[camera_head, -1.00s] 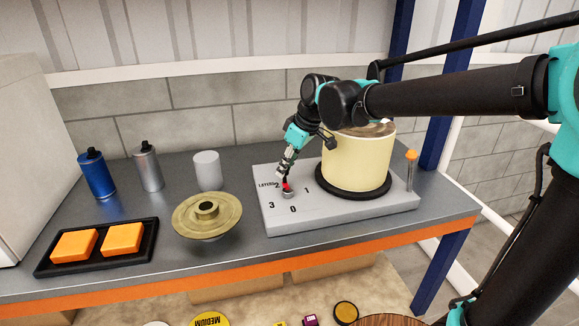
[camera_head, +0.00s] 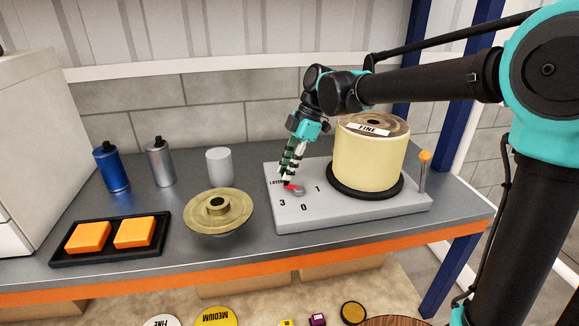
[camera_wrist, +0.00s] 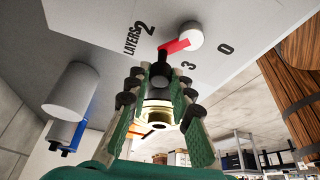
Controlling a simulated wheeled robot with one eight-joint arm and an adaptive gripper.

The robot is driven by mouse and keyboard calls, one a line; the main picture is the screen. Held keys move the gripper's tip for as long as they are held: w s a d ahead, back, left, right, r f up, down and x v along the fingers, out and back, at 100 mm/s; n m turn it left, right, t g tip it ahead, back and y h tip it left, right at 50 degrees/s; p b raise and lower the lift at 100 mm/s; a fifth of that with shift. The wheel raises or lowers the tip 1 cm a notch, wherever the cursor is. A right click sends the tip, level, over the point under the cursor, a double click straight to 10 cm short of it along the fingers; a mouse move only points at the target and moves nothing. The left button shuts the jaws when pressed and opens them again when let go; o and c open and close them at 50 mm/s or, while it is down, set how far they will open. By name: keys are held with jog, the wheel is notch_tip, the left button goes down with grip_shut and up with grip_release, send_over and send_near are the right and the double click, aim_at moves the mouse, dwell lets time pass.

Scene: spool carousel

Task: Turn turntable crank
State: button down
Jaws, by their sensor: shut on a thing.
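A pale grey turntable base (camera_head: 365,215) carries a cream spool labelled FINE (camera_head: 368,160) on a black disc. On its left is a LAYERS dial with a round grey hub (camera_head: 299,191) and a red lever (camera_head: 291,187). In the wrist view the red lever (camera_wrist: 174,46) runs from the white hub (camera_wrist: 190,35) to a dark knob (camera_wrist: 160,76), its end lying between the numbers 2 and 3. My gripper (camera_wrist: 160,88) is shut on that knob. My gripper (camera_head: 289,181) hides the 2 in the head view. An orange-topped post (camera_head: 424,168) stands at the base's right end.
Left of the base are a brass flanged hub (camera_head: 218,211), a white cup (camera_head: 219,167), a silver bottle (camera_head: 160,165), a blue bottle (camera_head: 112,170) and a black tray (camera_head: 66,257) with two orange blocks. The workbench edge (camera_head: 250,259) is orange.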

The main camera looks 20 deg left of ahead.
jog(key=n, duration=0.2)
jog(key=s+n+h, duration=0.1)
jog(key=n, duration=0.1)
jog(key=s+n+g+h, duration=0.1)
jog(key=n, duration=0.1)
jog(key=shift+d+n, duration=0.15)
jog(key=shift+n, duration=0.15)
jog(key=n, duration=0.1)
jog(key=n+h, duration=0.1)
jog(key=s+n, duration=0.1)
jog(key=shift+d+g+h, duration=0.3)
jog(key=shift+s+d+n+h, duration=0.15)
jog(key=shift+n+h, duration=0.1)
jog(key=shift+n, duration=0.5)
jog(key=shift+s+d+n+h, duration=0.15)
jog(key=shift+n+h, duration=0.1)
jog(key=shift+n, duration=0.5)
jog(key=shift+w, duration=0.1)
jog(key=c, duration=1.3)
grip_release()
jog(key=shift+c, duration=0.2)
jog(key=v, duration=1.2)
